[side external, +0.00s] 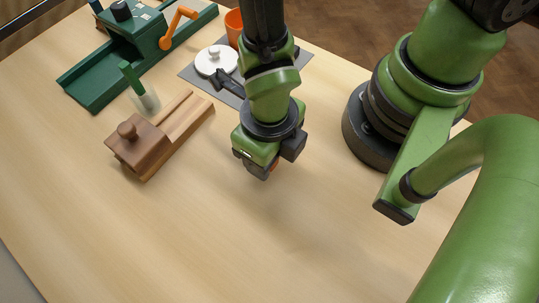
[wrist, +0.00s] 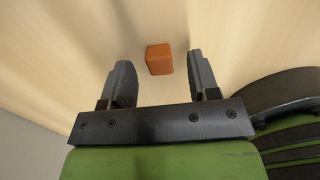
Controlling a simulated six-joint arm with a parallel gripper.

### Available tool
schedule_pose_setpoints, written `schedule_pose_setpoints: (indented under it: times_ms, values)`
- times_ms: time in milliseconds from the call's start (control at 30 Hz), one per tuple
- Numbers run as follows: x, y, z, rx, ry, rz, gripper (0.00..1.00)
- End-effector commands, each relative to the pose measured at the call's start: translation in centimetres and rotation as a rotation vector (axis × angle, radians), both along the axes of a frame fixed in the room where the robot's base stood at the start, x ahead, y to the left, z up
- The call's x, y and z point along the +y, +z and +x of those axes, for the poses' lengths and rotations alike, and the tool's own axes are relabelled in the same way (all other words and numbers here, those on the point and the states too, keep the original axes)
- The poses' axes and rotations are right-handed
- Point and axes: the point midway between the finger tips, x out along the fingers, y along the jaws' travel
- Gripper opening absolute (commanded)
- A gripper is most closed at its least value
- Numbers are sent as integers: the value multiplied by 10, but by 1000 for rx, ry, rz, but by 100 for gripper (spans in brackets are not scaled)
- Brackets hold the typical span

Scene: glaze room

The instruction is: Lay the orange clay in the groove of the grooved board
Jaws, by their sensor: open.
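The orange clay (wrist: 159,59) is a small block on the table, seen in the wrist view just beyond and between my fingertips. In the side external view only a sliver of orange (side external: 274,164) shows beside my gripper's fingers. My gripper (wrist: 160,72) is open, pointing down, with nothing between the fingers that I can see touching. In the side external view my gripper (side external: 262,172) is low over the table. The grooved board (side external: 189,119) is wooden, with a long groove and a knobbed block (side external: 140,143) at its near end, left of my gripper.
A green machine (side external: 130,50) with an orange crank (side external: 176,27) stands at the back left. A clear cup (side external: 147,103) with a green-handled tool is beside the board. A grey mat (side external: 190,73) holds a white lidded dish (side external: 215,60) and an orange cup (side external: 234,24). The front table is clear.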

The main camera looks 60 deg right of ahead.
Motion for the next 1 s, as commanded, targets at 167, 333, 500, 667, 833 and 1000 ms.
schedule_pose_setpoints:
  times_ms: [167, 333, 500, 667, 833, 1000]
  values:
    - [0, -9, 0, 1, 0, 0, 55]
    - [0, -9, 0, 0, 0, 1, 55]
    - [0, -9, 0, 0, 0, 1, 21]
    - [0, -9, 0, 0, 0, 1, 0]
    - [0, -9, 0, 0, 0, 1, 0]
    - [1, -3, 0, -1, 0, 2, 0]
